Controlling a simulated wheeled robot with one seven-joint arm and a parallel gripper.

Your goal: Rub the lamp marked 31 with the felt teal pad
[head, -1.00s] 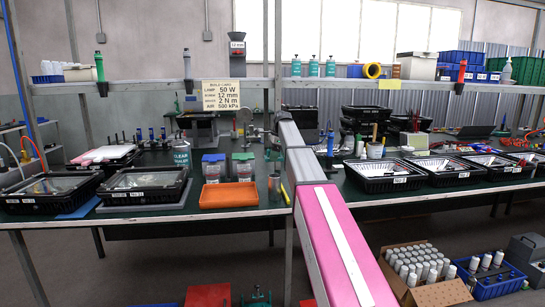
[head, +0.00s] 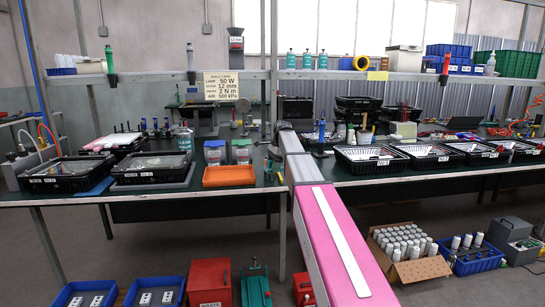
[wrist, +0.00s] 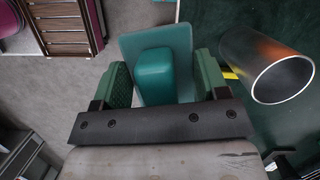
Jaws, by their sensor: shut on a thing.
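My gripper (wrist: 160,80) is shut on the teal pad (wrist: 156,68) in the wrist view. The pad is a flat teal plate with a raised block, and the block sits between my green fingers. In the head view the end of my arm is hard to make out. Black-framed floodlight lamps lie on the bench: two at the left (head: 55,175) (head: 151,168) and several at the right, the nearest being (head: 371,158). They bear small white labels that I cannot read, so I cannot tell which is marked 31.
An orange tray (head: 229,176) lies at the bench's front edge, with small tubs behind it. A metal cylinder (wrist: 266,65) stands close right of the pad in the wrist view. Below are a red bin (head: 209,284), blue crates (head: 85,293) and a carton of white bottles (head: 409,254).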

